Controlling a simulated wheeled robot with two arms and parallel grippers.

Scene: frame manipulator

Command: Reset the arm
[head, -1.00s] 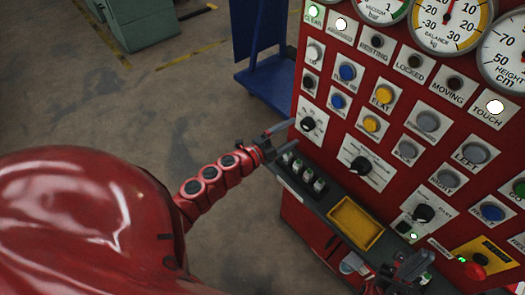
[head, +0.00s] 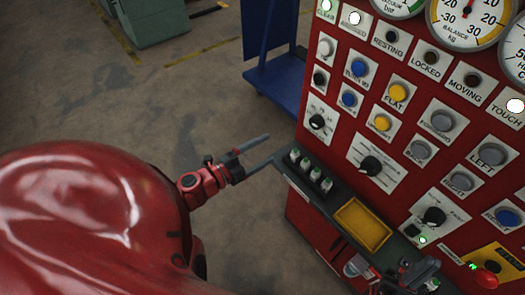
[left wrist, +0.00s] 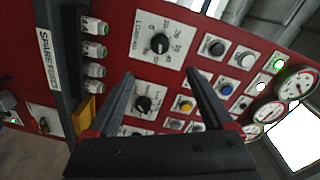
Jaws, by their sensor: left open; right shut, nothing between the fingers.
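My left gripper (head: 270,148) is open and empty in the head view, just left of the red control panel (head: 330,88) and apart from its upper left knob (head: 317,122). In the left wrist view, its two dark fingers (left wrist: 160,78) are spread, pointing towards the panel. A knob with a numbered dial (left wrist: 159,43) and another black knob (left wrist: 143,103) lie beyond them. My right gripper (head: 418,270) is shut at the bottom right in the head view, close to the panel's lower ledge. Its fingertips are small and hard to make out.
A red emergency button (head: 486,279) is at the lower right. A blue cart (head: 280,85) stands behind.

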